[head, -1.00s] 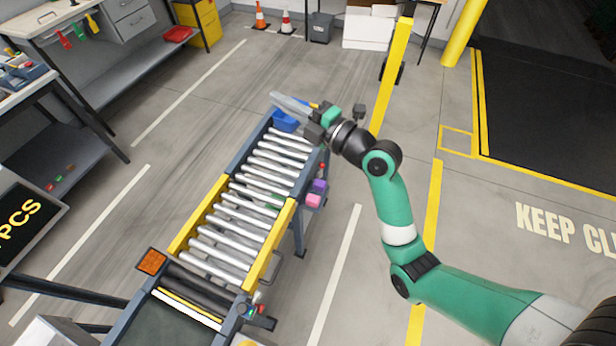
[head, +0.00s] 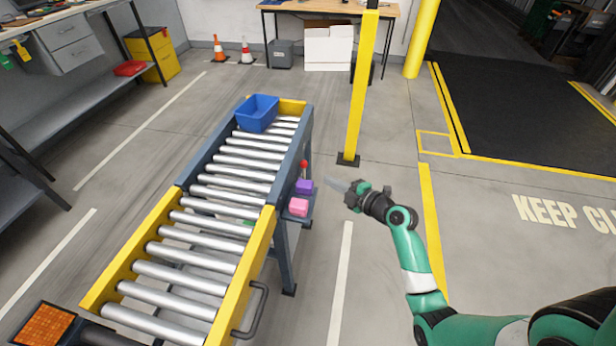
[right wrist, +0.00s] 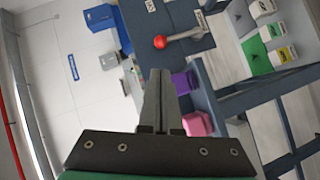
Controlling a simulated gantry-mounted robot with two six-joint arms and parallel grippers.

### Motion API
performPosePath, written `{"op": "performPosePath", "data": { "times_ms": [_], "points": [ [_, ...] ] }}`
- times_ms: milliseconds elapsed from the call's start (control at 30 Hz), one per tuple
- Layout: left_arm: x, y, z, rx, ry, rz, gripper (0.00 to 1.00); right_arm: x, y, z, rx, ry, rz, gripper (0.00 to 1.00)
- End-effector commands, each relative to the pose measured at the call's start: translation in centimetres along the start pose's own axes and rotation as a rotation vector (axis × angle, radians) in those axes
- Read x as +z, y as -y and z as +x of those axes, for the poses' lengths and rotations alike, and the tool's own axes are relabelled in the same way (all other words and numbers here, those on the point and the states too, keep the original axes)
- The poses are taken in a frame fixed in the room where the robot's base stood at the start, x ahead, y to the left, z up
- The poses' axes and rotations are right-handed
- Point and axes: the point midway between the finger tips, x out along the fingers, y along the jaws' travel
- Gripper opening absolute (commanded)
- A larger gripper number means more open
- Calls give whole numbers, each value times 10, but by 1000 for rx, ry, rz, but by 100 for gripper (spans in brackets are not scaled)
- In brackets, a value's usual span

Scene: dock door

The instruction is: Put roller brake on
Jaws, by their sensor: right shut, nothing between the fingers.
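The roller brake lever is a short handle with a red knob (head: 304,163) on the right side of the roller conveyor (head: 240,172). In the right wrist view the red knob (right wrist: 160,41) ends a grey lever (right wrist: 185,36) lying across a dark plate, with small white labels near it. The label text is too small to read. My right gripper (head: 337,185) is shut and empty, to the right of the conveyor and apart from the knob. Its closed fingers (right wrist: 160,88) point toward the brake area in the right wrist view. My left gripper is out of view.
A purple block (head: 304,187) and a pink block (head: 298,206) sit on a side ledge just below the knob. A blue bin (head: 257,113) stands at the conveyor's far end. A yellow post (head: 362,90) stands behind my gripper.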

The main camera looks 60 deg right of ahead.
Motion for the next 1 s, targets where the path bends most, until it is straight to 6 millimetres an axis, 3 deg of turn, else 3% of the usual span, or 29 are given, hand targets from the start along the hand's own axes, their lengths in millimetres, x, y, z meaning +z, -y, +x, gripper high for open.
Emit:
{"op": "performPosePath", "data": {
  "times_ms": [333, 800, 1000],
  "points": [
    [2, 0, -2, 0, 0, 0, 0, 0, -1, 8, 1, -1, -1, 0],
    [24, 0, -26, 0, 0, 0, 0, -1, 1, 89, 0, -3, -2, 0],
    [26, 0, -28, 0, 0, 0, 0, -1, -1, 100, 0, -1, -1, 0]
  ]
}}
